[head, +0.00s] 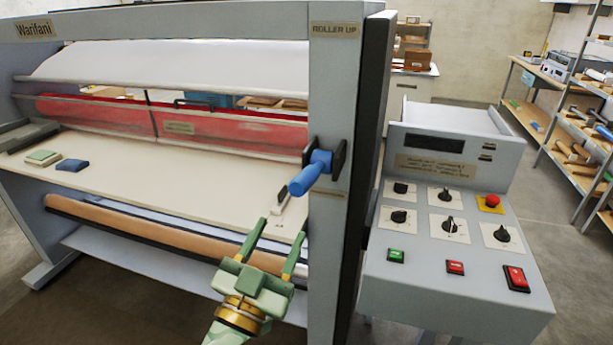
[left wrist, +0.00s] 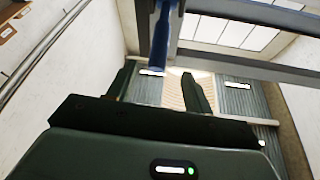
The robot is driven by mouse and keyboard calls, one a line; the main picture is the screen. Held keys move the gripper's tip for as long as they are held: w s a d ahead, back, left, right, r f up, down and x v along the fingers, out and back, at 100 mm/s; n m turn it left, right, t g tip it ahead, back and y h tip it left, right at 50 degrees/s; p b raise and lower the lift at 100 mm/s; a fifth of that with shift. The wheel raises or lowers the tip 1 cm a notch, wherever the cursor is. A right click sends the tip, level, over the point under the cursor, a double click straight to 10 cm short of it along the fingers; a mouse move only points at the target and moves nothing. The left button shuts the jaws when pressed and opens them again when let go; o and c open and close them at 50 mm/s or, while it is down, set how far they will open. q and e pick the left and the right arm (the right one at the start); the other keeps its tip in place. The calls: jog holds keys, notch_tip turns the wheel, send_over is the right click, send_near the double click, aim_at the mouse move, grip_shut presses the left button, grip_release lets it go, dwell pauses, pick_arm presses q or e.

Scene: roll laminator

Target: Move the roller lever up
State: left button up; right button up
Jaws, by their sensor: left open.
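The roller lever (head: 311,173) is a blue handle on a dark mount, on the grey right-hand post of the laminator. It points down and to the left in the head view. A "ROLLER UP" label (head: 335,29) sits at the top of that post. My left gripper (head: 276,235) is open and empty, below and to the left of the lever, apart from it. In the left wrist view the blue lever (left wrist: 161,45) hangs from the top, above and between my open fingers (left wrist: 157,88). My right gripper is not in view.
A control panel (head: 455,260) with knobs and buttons stands to the right of the post. The laminator's pale table (head: 190,170) holds a green pad (head: 43,157) and a blue pad (head: 72,165). Shelves (head: 575,150) stand at the far right. Open space lies in front of the lever.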

aim_at(305, 180)
pick_arm(q)
jog(key=x, duration=1.1)
jog(key=shift+w, duration=0.25)
jog(key=shift+w+d+r, duration=0.2)
jog(key=shift+w+d, duration=0.1)
jog(key=shift+w, duration=0.15)
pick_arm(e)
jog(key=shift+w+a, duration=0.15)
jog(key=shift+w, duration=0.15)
